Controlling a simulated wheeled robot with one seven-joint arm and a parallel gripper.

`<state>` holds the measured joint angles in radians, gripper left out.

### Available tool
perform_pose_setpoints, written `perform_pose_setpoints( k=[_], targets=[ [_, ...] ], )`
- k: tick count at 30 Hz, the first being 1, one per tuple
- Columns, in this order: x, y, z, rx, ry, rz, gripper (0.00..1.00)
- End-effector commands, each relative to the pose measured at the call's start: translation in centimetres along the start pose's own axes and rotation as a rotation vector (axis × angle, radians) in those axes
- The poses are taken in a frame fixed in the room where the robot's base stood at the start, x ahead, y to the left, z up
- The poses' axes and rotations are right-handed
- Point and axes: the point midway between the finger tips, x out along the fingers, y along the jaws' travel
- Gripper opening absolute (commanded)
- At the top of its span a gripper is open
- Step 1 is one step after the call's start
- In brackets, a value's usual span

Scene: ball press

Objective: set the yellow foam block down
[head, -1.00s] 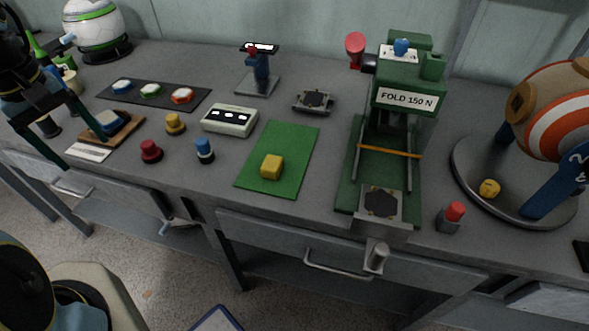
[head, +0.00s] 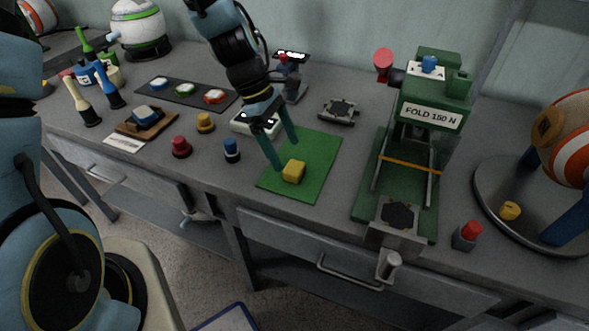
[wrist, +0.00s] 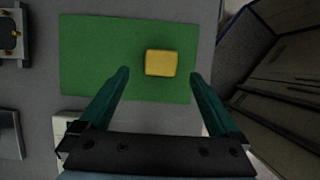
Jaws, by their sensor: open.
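The yellow foam block (head: 293,171) rests on the green mat (head: 317,152), toward the mat's front. In the wrist view the block (wrist: 161,63) lies on the mat (wrist: 100,60), just beyond the fingertips and between their lines. My gripper (head: 287,155) is open and empty, with its two dark green fingers pointing down above the mat just behind and left of the block. The wrist view shows the open fingers (wrist: 159,74) apart, with nothing between them. How high the fingertips are over the mat is hard to tell.
The green press marked FOLD 150 N (head: 428,117) stands right of the mat. A white box (head: 243,124) sits behind my fingers, partly hidden. Blue (head: 232,151), yellow (head: 205,123) and red (head: 181,147) knobs stand to the left. The drawer front (head: 300,240) lies below the table edge.

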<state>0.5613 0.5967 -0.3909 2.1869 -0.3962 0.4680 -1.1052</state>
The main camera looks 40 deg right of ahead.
Motion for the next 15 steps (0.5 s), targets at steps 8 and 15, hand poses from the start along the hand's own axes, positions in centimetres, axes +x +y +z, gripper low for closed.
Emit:
perform_pose_setpoints(
  k=[8, 15],
  targets=[
    [3.4, -0.2, 0.4, -0.001, -0.002, -0.004, 0.97],
    [4.7, -0.2, 0.3, 0.0, -0.001, 0.0, 0.97]
  ],
)
